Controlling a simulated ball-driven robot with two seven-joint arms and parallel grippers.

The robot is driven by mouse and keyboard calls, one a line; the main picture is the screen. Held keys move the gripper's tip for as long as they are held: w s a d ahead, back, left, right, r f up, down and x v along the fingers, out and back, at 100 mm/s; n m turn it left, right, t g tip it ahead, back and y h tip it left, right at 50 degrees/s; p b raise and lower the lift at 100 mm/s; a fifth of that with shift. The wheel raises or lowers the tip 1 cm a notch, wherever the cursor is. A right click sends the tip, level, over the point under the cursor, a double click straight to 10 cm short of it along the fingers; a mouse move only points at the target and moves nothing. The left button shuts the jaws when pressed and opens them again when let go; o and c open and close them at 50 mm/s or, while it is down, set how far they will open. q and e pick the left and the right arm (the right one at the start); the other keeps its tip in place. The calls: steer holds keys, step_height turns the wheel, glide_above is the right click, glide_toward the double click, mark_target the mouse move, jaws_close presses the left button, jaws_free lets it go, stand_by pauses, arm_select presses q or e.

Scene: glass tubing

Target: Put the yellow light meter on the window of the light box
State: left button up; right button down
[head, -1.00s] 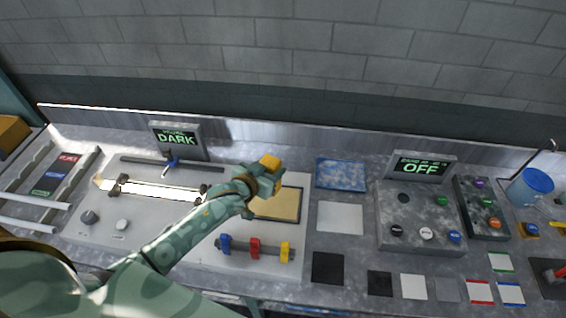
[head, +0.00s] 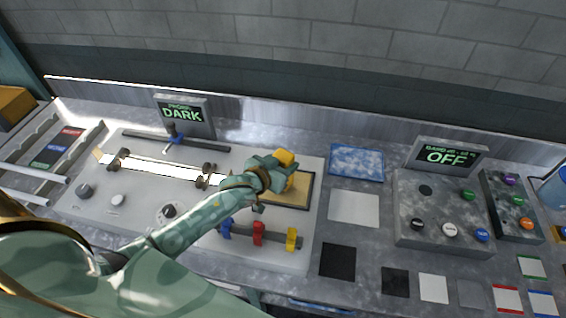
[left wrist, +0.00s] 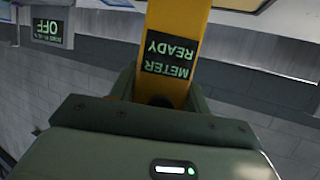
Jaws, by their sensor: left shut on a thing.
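My left gripper (head: 279,170) is shut on the yellow light meter (head: 284,157) and holds it above the worktop, over the far edge of a tan, dark-framed panel (head: 292,191). In the left wrist view the yellow meter (left wrist: 178,25) stands between the fingers (left wrist: 160,92), its small screen reading METER READY upside down. A grey speckled box with several round buttons (head: 440,215) lies to the right, with a display reading OFF (head: 446,157) behind it. I cannot tell for sure which surface is the light box window. My right gripper is not in view.
A display reading DARK (head: 183,114) stands at the back left, behind a bright white strip (head: 160,172) between clamps. Blue, red and yellow clips (head: 259,233) sit in front of the panel. A blue pad (head: 357,162) and a white square (head: 353,208) lie right of it.

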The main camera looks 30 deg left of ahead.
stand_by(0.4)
arm_select(q)
steer(key=shift+f, duration=0.45)
steer(key=o, duration=1.2)
steer(key=shift+r, duration=0.1)
steer(key=shift+r, duration=0.4)
steer(key=s+d+r, duration=0.2)
steer(key=s+r, duration=0.2)
steer(key=s+d+r+p, duration=0.1)
steer(key=s+d+r, duration=0.1)
steer(key=s+r, duration=0.2)
steer(key=s+d+r+p, duration=0.1)
steer(key=s+d+r, duration=0.1)
steer(key=s+r, duration=0.2)
steer(key=shift+s+d, duration=0.1)
steer(key=shift+s, duration=0.25)
